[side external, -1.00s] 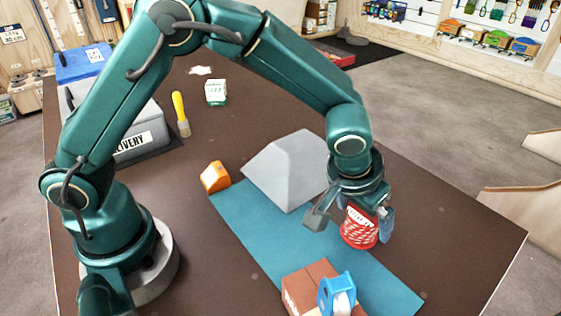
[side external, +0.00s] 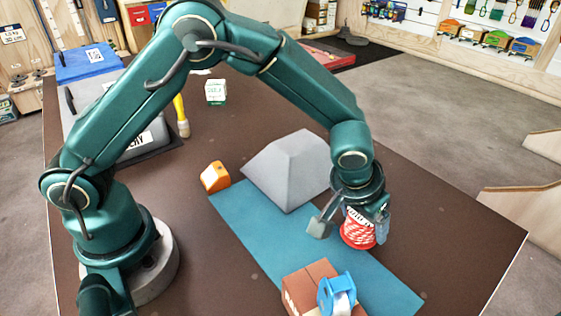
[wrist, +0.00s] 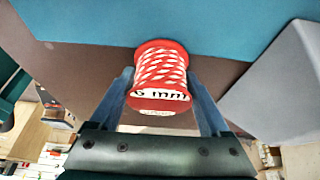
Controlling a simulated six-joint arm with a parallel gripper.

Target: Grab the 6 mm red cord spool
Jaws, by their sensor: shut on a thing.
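The red and white cord spool (side external: 358,234) stands near the right edge of the blue mat in the side view. In the wrist view the spool (wrist: 160,70) shows a white label reading "6 mm" on its near end. My gripper (side external: 351,224) is lowered around it, one finger on each side. In the wrist view my gripper (wrist: 159,88) has its fingers flanking the spool, shut on it. I cannot tell whether the spool's base touches the surface.
A grey truncated block (side external: 290,170) stands just left of my gripper. A brown box (side external: 305,285) and a blue tape dispenser (side external: 337,292) are at the front. The brown table (side external: 440,220) is clear on the right.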

